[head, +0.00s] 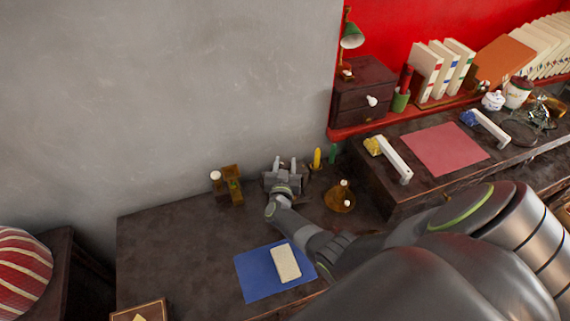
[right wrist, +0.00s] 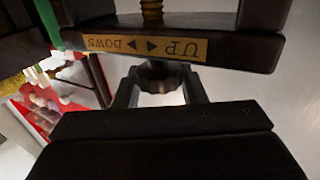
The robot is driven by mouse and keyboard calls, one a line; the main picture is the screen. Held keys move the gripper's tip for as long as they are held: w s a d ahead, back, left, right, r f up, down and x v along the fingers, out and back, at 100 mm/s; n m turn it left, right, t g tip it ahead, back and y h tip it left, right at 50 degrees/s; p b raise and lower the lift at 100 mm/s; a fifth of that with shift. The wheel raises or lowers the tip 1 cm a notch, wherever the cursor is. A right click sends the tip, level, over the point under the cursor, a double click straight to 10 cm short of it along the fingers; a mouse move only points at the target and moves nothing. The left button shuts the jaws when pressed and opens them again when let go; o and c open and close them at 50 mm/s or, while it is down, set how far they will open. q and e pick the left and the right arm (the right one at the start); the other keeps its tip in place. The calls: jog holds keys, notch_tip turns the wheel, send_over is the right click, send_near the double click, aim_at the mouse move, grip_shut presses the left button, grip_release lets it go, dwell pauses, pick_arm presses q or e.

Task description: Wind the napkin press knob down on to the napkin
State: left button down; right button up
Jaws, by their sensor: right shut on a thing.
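In the right wrist view the napkin press (right wrist: 225,52) shows as a dark crossbar. A gold label on it reads UP and DOWN upside down, with two arrows. A brass screw (right wrist: 151,10) runs on beyond the bar. My right gripper (right wrist: 158,78) is shut on the dark ribbed knob (right wrist: 160,82), one finger on each side. In the head view my right gripper (head: 284,166) is at the back of the dark table by the wall. There I cannot make out the press clearly behind it. I cannot see a napkin in the press. My left gripper is not in view.
A wooden and brass piece (head: 232,185) stands left of my right gripper. A yellow object (head: 317,159), a green one (head: 332,153) and a round brown piece (head: 340,197) stand to its right. A cream block (head: 286,263) lies on a blue mat (head: 253,280) nearer me.

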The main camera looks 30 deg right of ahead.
jog(key=o, duration=1)
jog(key=shift+c, duration=0.2)
jog(key=shift+a, duration=0.1)
jog(key=shift+s+a, duration=0.15)
jog(key=shift+s, duration=0.1)
jog(key=v, duration=1.6)
jog(key=shift+s+a, duration=0.2)
jog(key=shift+s, duration=0.15)
